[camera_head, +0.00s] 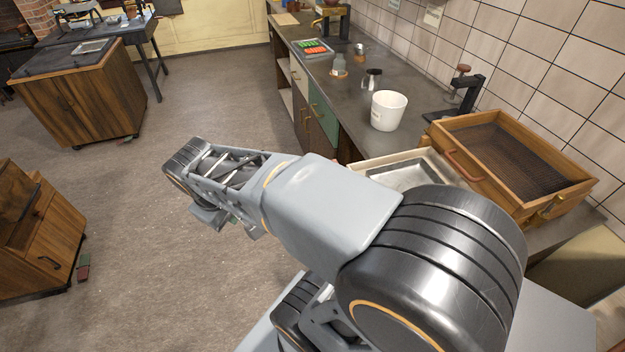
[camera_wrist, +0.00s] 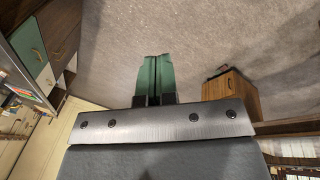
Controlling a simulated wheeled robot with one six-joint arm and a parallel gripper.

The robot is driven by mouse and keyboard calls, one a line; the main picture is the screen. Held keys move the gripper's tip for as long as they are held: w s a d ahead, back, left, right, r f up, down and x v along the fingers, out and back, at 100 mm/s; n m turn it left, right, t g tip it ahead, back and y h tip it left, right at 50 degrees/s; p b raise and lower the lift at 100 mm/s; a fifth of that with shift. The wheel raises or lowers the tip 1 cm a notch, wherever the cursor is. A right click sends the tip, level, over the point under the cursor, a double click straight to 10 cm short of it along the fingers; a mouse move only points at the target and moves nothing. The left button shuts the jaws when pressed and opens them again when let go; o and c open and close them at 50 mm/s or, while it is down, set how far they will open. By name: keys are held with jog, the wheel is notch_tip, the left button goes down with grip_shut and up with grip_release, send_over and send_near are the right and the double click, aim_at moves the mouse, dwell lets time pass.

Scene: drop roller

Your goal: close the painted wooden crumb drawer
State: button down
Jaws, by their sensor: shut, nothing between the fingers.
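A pale painted wooden drawer (camera_head: 438,158) with a grey metal lining stands pulled out at the counter's near end in the head view. It lies beside and below the mesh-bottomed wooden box. My arm hides its near side and front. My gripper (camera_wrist: 153,78) shows in the wrist view with its green fingers together and empty, over bare floor. It is well left of the drawer and apart from it; the drawer is not recognisable in the wrist view.
The wooden mesh box (camera_head: 480,130) has a reddish handle. Wooden cabinets (camera_head: 85,95) stand at left. The floor (camera_head: 200,110) between is mostly clear.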

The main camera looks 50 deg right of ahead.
jog(key=w+d+f+n+g+h+b, duration=0.3)
jog(key=d+f+n+g+h, duration=0.25)
jog(key=d+f, duration=0.4)
jog(key=w+d+f+n+g+h+b, duration=0.35)
jog(key=d+f+g+h, duration=0.3)
jog(key=d, duration=0.65)
jog(key=r+p+x, duration=0.1)
jog(key=p+x, duration=0.1)
jog(key=x, duration=1.1)
jog(key=shift+s+r, duration=0.15)
jog(key=shift+d, duration=0.1)
